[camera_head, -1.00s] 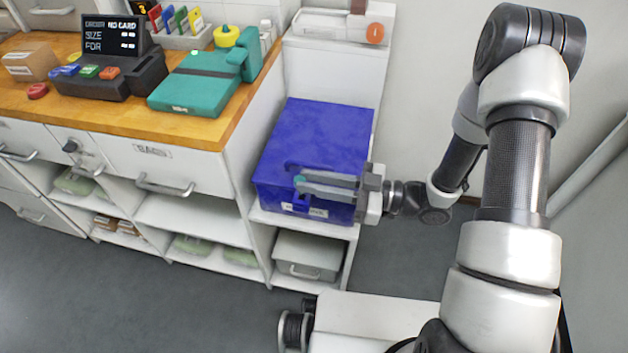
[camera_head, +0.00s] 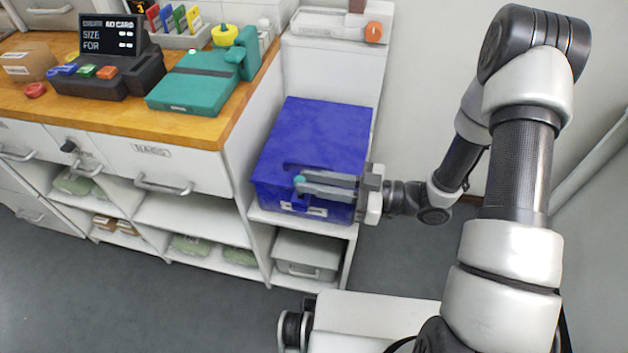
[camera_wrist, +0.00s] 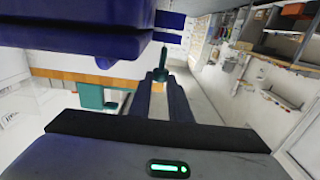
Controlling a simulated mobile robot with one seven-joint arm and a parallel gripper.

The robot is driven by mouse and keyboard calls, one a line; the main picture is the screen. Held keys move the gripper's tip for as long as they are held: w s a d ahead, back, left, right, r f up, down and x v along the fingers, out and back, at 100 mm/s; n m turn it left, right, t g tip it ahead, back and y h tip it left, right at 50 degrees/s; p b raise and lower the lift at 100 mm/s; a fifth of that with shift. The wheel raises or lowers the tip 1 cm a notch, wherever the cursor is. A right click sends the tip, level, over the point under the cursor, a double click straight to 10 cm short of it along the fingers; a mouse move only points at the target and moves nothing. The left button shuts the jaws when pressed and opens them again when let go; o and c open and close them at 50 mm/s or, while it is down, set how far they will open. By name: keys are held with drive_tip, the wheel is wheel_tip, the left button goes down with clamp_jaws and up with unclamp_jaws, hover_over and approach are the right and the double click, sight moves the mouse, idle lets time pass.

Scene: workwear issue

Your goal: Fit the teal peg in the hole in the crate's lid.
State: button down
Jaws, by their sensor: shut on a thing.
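The teal peg (camera_wrist: 160,70) is held between my fingertips, with its thin end pointing up in the wrist view. In the head view only a small teal spot of the peg (camera_head: 299,180) shows at the fingertips. My gripper (camera_head: 304,183) is shut on it, reaching in from the right across the front of the blue crate (camera_head: 318,135). The crate has its lid down. In the wrist view the crate's blue underside and edges (camera_wrist: 75,25) fill the upper left, and the peg appears apart from them. I cannot make out the hole in the lid.
The crate stands on a white shelf, with a grey box (camera_head: 305,257) on the shelf below. A wooden counter (camera_head: 120,112) at left carries a teal device (camera_head: 195,88) and a dark card terminal (camera_head: 108,75). Floor right of the shelf is clear.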

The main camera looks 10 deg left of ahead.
drive_tip(key=shift+f+b, duration=1.3)
drive_tip(key=shift+f, duration=0.45)
idle(0.3)
drive_tip(key=c, duration=1.6)
unclamp_jaws()
drive_tip(key=shift+o, duration=0.2)
drive_tip(key=shift+r, duration=0.15)
wheel_tip(320, 180, up, 9)
drive_tip(key=p, duration=0.7)
